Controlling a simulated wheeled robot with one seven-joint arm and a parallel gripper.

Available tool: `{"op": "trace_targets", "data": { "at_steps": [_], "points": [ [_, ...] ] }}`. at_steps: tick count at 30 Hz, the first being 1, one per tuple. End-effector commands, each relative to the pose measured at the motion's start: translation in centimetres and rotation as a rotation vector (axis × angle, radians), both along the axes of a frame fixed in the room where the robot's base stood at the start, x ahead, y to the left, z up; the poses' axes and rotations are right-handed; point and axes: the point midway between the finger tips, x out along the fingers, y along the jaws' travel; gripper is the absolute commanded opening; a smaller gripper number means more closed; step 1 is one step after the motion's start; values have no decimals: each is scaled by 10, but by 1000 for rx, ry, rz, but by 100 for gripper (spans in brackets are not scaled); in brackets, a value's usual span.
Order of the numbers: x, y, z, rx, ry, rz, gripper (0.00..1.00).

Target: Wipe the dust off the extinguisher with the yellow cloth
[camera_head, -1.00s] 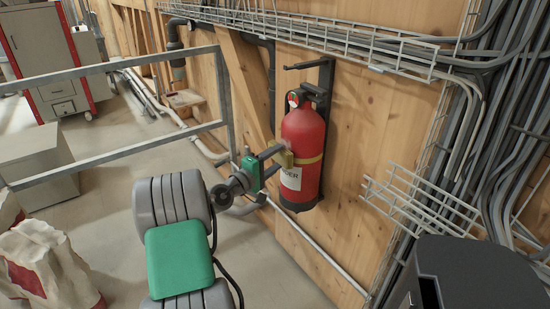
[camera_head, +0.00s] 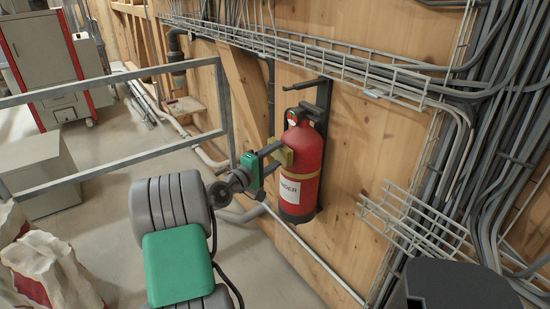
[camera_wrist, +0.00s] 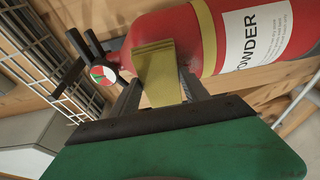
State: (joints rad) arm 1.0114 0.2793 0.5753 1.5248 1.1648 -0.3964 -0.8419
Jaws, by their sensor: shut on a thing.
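The red extinguisher (camera_head: 309,160) hangs upright on the wooden wall, with a yellow band, a white label and a black valve at its top. It fills the upper part of the wrist view (camera_wrist: 178,35), lying sideways there. My gripper (camera_head: 277,152) is shut on the folded yellow cloth (camera_head: 285,157). The cloth (camera_wrist: 158,70) is at the extinguisher's upper left side, between the gauge and the yellow band, and appears to touch it. The side behind the cloth is hidden.
A grey metal railing (camera_head: 120,167) stands left of the extinguisher, close to my arm. A wire cable tray (camera_head: 330,55) runs above, and a wire basket (camera_head: 410,220) with cables is at right. White sacks (camera_head: 48,268) stand at lower left.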

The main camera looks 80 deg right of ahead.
Motion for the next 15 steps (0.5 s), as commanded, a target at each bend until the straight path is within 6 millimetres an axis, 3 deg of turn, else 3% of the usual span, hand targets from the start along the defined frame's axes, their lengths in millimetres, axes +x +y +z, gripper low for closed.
{"op": "trace_targets", "data": {
  "at_steps": [9,15],
  "points": [
    [2,2,-35,2,1,2,21],
    [2,2,-41,1,0,2,21]
  ]
}}
